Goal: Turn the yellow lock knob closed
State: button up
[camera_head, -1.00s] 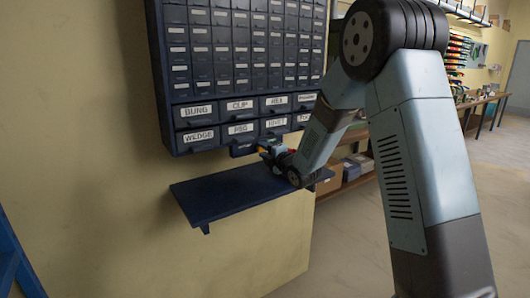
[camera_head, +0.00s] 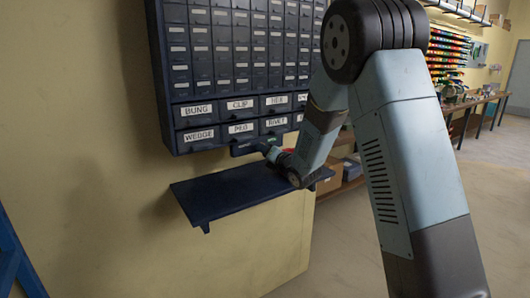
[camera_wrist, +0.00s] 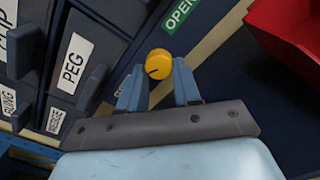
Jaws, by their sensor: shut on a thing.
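The yellow lock knob (camera_wrist: 159,63) is round with a dark mark on its face. In the wrist view it sits between the tips of my gripper (camera_wrist: 158,80), whose two blue-grey fingers are shut on it, one on each side. A green OPEN label (camera_wrist: 180,12) is just above and right of the knob. In the head view my gripper (camera_head: 272,152) is at the lower edge of the drawer cabinet, just above the dark shelf; the knob is too small or hidden there.
The drawer cabinet (camera_head: 240,90) has labelled drawers, with a PEG drawer (camera_wrist: 75,62) left of the knob. A dark shelf (camera_head: 225,195) lies below my gripper. A red object (camera_wrist: 292,28) is at the right of the wrist view. Open floor lies to the right.

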jog(key=shift+f, duration=0.25)
dwell(0.3)
jog(key=o, duration=0.8)
jog(key=shift+o, duration=1.3)
jog(key=shift+r, duration=0.15)
jog(key=v, duration=1.3)
jog(key=shift+s+d, duration=0.25)
